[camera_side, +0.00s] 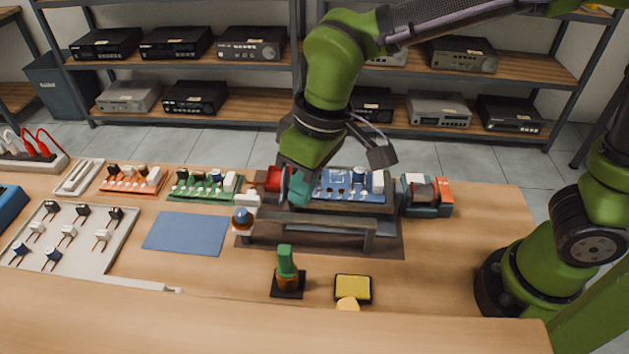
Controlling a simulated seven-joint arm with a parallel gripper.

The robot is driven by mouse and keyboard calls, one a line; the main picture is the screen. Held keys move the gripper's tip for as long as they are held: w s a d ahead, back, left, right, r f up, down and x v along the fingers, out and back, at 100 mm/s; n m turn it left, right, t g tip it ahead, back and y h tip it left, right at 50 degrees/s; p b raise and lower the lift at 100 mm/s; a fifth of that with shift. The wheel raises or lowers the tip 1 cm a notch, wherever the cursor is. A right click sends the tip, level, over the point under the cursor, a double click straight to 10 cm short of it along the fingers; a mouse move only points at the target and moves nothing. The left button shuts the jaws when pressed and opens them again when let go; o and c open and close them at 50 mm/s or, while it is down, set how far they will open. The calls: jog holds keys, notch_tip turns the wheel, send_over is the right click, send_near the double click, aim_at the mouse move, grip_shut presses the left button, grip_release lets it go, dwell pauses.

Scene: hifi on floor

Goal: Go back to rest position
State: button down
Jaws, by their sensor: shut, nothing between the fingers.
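My gripper (297,190) hangs from my green arm above the middle of the workbench. It is shut and holds nothing. Its fingertips are close to the left part of a blue circuit board (345,186). The board rests in a grey holder (318,221) on a dark mat (390,243). I cannot tell whether the fingertips touch the board or a red part (272,179) beside them.
Orange (133,181) and green (205,187) boards lie left of the holder. A component tray (75,240) and blue mat (187,232) are at left. A green-handled tool (286,265) and yellow sponge (352,288) stand in front. Shelves (240,105) stand behind.

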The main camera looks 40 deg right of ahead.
jog(key=s+d+r+m+t, duration=0.1)
jog(key=s+d+m+t, duration=0.1)
jog(key=d, duration=0.5)
jog(key=s+d+r+m+t, duration=0.2)
jog(key=d+m, duration=0.1)
jog(key=d, duration=0.4)
jog(key=s+d+r+m+t, duration=0.2)
jog(key=d+m, duration=0.1)
jog(key=d, duration=0.5)
jog(key=shift+s+r, duration=0.2)
jog(key=shift+s, duration=0.15)
